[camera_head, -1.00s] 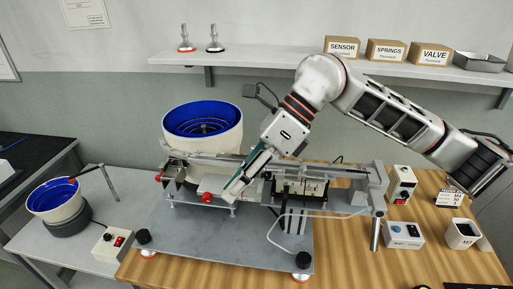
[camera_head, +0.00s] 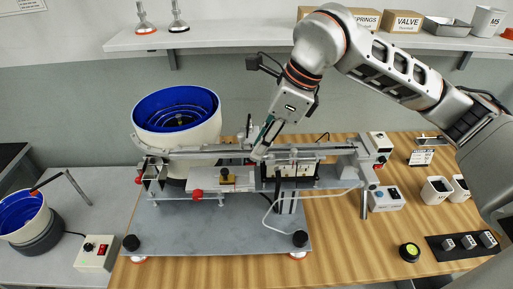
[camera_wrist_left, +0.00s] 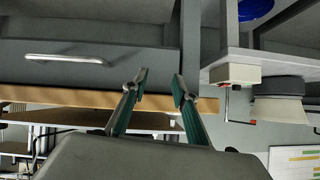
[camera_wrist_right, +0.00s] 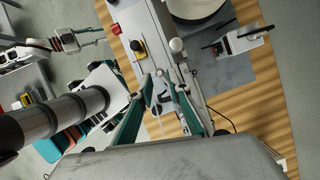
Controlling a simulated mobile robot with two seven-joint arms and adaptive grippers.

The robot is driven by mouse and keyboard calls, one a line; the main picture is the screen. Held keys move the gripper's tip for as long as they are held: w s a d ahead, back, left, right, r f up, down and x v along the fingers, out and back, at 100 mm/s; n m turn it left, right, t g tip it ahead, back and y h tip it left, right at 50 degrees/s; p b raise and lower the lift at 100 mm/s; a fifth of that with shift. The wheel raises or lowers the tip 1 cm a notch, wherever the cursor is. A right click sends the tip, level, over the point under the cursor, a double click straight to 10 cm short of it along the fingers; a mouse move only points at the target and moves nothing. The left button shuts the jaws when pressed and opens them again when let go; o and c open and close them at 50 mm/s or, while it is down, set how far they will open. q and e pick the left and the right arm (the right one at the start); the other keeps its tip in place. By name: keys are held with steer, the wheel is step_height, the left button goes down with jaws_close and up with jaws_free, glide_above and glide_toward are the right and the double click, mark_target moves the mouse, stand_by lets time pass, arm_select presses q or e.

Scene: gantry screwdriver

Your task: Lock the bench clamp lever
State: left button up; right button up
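No part is clearly marked as the bench clamp lever. A small brass-yellow and dark fitting (camera_head: 227,175) sits on a pale block on the feeder bench, just right of a red knob (camera_head: 197,193). The fitting (camera_wrist_right: 138,48) and red knob (camera_wrist_right: 115,28) also show in the right wrist view. My right gripper (camera_head: 259,154) hangs over the rail, right of the fitting and apart from it. In the right wrist view its fingers (camera_wrist_right: 159,82) are apart with nothing visibly held. My left gripper (camera_wrist_left: 160,80) is open and empty, and outside the head view.
A blue-lined bowl feeder (camera_head: 178,110) stands behind the rail. A grey base plate (camera_head: 215,230) lies in front. A control box (camera_head: 385,198), a tape roll (camera_head: 409,252) and cups are at right. A shelf (camera_head: 240,37) runs above.

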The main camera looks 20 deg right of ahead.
steer(key=shift+x, duration=1.3)
steer(key=shift+w, duration=0.1)
jaws_close()
steer(key=shift+w+f+m+b, duration=0.2)
steer(key=shift+m+b, duration=0.4)
steer(key=shift+b, duration=0.25)
steer(key=shift+r+m+t+h+b, duration=0.15)
steer(key=shift+m+t+h+b, duration=0.15)
steer(key=shift+m+t+b, duration=0.15)
jaws_free()
steer(key=shift+r, duration=0.1)
steer(key=v, duration=1.2)
